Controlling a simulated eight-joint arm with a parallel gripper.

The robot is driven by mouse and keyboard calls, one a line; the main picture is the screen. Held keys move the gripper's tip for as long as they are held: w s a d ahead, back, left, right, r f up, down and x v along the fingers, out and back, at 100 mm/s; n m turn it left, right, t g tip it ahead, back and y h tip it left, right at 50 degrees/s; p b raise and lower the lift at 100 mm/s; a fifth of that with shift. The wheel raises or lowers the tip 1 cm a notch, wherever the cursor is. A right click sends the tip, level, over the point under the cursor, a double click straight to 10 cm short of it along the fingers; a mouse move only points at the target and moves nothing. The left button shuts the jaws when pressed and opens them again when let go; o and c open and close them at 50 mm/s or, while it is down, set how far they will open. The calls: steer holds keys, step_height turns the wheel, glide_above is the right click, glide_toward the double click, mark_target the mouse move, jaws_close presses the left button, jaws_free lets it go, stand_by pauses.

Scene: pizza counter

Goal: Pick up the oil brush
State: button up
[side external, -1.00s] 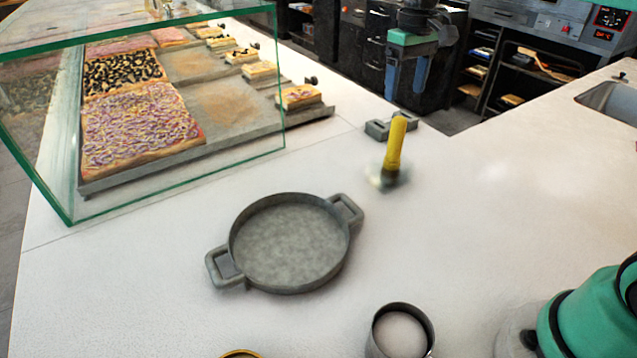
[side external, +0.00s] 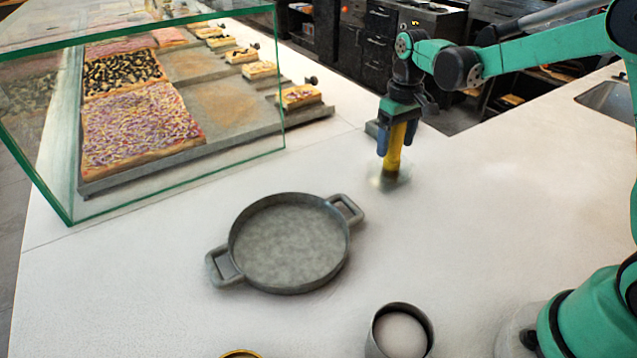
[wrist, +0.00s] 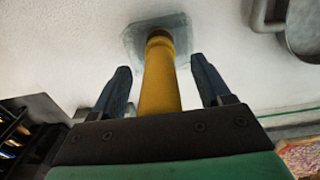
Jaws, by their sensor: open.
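The oil brush (side external: 393,158) has a yellow handle and stands upright, slightly tilted, on the white counter, its base in a blurred, clear-looking patch. In the wrist view the yellow handle (wrist: 159,80) runs between the two fingers. My gripper (side external: 397,140) is open and comes down from above, with one dark blue finger on each side of the handle. In the wrist view a gap shows between each finger of my gripper (wrist: 160,85) and the handle. The handle's top is hidden by the gripper body.
A grey two-handled pan (side external: 290,243) lies on the counter, left of and nearer than the brush. A metal cup (side external: 400,318) stands at the front. A glass case (side external: 180,190) with pizzas is at the left. The counter right of the brush is clear.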

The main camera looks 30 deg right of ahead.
jaws_close()
step_height(320, 180, up, 20)
stand_by(0.9)
